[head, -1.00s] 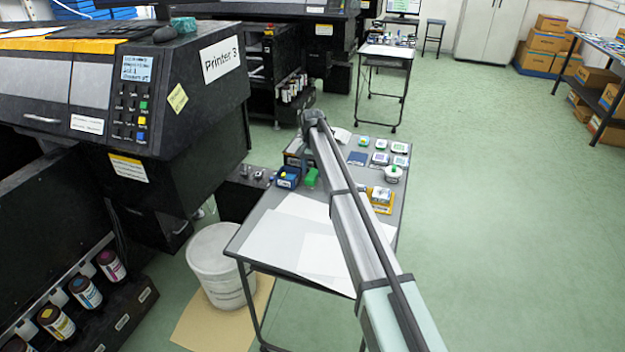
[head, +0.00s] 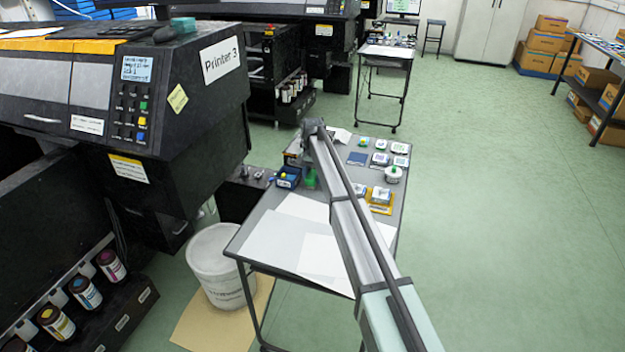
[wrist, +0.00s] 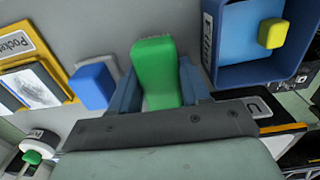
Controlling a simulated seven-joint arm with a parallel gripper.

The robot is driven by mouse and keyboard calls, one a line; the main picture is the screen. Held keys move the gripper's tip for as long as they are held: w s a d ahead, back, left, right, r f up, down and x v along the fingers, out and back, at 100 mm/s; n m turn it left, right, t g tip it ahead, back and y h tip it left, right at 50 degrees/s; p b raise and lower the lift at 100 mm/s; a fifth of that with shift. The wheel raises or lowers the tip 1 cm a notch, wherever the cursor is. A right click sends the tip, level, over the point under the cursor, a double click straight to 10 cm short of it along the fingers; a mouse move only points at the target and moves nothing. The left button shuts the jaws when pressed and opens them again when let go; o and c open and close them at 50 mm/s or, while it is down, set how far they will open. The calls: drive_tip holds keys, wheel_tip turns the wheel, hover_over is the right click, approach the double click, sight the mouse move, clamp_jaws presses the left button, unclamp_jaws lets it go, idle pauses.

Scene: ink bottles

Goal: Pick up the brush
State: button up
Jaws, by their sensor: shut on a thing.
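The brush's lower end is partly hidden by my gripper's body. In the head view the brush (head: 310,182) is a small green patch at the table's left side, partly covered by my gripper (head: 308,168). I cannot tell whether it touches the table.
A blue bin (head: 288,177) stands close left of the brush; a yellow piece (wrist: 272,33) lies in it. A blue block (wrist: 92,86) is near my other finger. Small items stand along the table's right side. White sheets (head: 290,240) cover the front.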

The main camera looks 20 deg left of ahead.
sight(312, 174)
drive_tip(key=shift+r, duration=0.1)
wheel_tip(312, 174, up, 10)
drive_tip(key=shift+f, duration=0.1)
idle(0.4)
drive_tip(key=o, duration=0.5)
drive_tip(key=c, duration=0.4)
drive_tip(key=shift+m, duration=0.5)
drive_tip(key=d, duration=0.2)
drive_tip(key=w+d, duration=0.1)
drive_tip(key=d, duration=0.2)
drive_tip(key=w+d, duration=0.1)
drive_tip(key=d, duration=0.1)
drive_tip(key=shift+d+r, duration=0.2)
drive_tip(key=shift+d, duration=0.2)
drive_tip(key=s+d, duration=0.3)
drive_tip(key=d, duration=0.3)
drive_tip(key=shift+n, duration=0.5)
drive_tip(key=shift+f, duration=2.95)
